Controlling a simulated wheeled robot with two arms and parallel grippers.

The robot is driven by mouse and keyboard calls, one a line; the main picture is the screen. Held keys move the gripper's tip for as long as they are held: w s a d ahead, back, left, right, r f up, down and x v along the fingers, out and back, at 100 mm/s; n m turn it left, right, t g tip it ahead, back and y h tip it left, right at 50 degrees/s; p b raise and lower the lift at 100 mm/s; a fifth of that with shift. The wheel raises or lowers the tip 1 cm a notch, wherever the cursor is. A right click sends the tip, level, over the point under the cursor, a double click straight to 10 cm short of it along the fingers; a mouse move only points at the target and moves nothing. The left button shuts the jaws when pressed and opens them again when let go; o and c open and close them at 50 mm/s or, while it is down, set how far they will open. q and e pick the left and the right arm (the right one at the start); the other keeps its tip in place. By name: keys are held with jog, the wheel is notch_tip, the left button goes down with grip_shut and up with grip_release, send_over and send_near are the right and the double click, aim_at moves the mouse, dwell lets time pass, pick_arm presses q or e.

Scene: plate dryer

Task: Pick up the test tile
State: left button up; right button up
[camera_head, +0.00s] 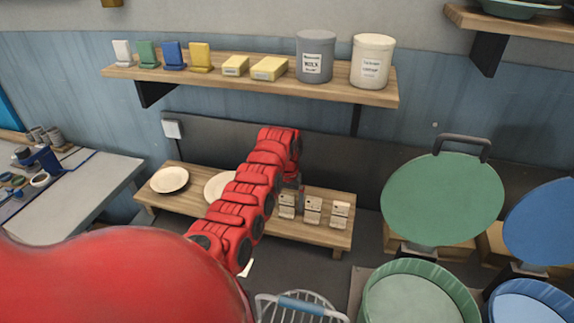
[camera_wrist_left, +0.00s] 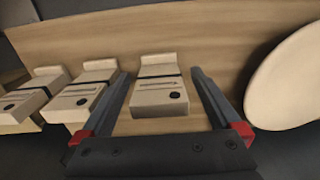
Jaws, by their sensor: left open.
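Several test tiles stand upright in a row on the low wooden bench. They are small cream blocks with a dark band, a slot and a dark dot. In the head view the leftmost tile (camera_head: 287,205) is close below my left gripper (camera_head: 293,182). In the left wrist view the tile nearest the plate (camera_wrist_left: 158,92) shows between the two fingers of my open left gripper (camera_wrist_left: 158,72). I cannot tell how deep the fingertips reach; no grip is seen. Other tiles (camera_wrist_left: 92,92) show to its left. My right gripper is not in view.
The low bench (camera_head: 175,205) also holds two cream plates (camera_head: 169,180), one partly behind my arm. A wall shelf (camera_head: 215,84) with jars and small blocks hangs above. A green pan-shaped thing (camera_head: 440,200) and a wire basket (camera_head: 300,308) stand right and front.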

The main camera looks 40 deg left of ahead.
pick_arm(q)
jog(key=c, duration=1.5)
jog(key=shift+c, duration=0.2)
